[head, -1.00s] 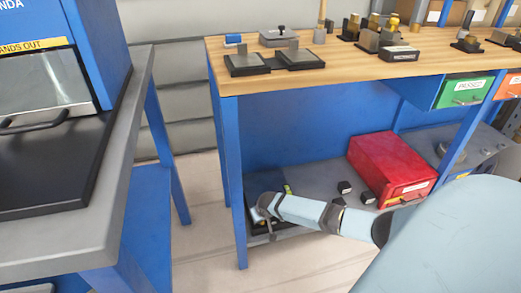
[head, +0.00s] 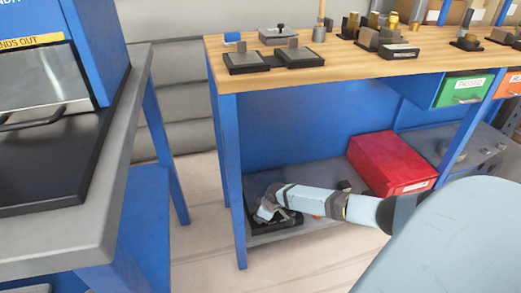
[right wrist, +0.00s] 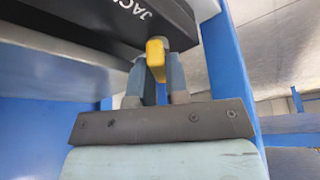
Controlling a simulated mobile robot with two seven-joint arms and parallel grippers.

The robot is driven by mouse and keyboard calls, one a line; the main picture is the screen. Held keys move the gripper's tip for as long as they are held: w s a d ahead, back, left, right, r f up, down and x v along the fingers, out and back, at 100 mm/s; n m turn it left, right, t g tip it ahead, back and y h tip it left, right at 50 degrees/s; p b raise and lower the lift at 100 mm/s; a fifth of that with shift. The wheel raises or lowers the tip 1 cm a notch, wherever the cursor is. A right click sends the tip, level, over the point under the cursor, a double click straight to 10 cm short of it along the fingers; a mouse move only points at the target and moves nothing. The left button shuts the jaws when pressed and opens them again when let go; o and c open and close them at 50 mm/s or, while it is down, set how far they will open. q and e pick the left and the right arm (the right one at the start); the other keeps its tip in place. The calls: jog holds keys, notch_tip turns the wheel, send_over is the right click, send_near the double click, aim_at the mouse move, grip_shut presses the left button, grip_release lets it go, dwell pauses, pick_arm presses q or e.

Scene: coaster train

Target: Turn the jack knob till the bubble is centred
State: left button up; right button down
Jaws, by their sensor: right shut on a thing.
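My right gripper (right wrist: 157,72) is shut on a small yellow knob (right wrist: 155,48), with one finger on each side of it. The knob sits at the edge of a black block (right wrist: 85,18) with white lettering, of which "JAC" is readable. In the head view my right arm reaches in from the right, and its gripper (head: 266,213) is over a dark plate (head: 257,188) on the lower shelf. The gripper hides the knob there. I cannot make out a bubble in either current view. My left gripper is not in view.
A red box (head: 385,162) stands on the lower shelf (head: 325,172), right of my gripper. The wooden bench top (head: 330,72) is above, bearing several metal parts. A blue leg (head: 232,170) stands left of the plate. A grey-topped table (head: 100,215) is further left.

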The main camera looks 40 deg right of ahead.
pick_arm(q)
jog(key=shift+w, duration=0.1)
pick_arm(e)
jog(key=shift+n, duration=0.3)
jog(key=c, duration=1.1)
grip_release()
jog(key=p+v, duration=0.1)
jog(key=v, duration=0.1)
jog(key=shift+r, duration=0.35)
pick_arm(q)
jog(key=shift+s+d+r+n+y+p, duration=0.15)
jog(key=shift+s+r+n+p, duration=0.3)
jog(key=shift+p, duration=0.5)
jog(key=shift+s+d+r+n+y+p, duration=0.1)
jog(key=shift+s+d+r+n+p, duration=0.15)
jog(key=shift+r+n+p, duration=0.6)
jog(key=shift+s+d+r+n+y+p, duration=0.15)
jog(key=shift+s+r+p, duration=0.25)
jog(key=shift+p, duration=0.7)
pick_arm(e)
jog(key=shift+v, duration=5.55)
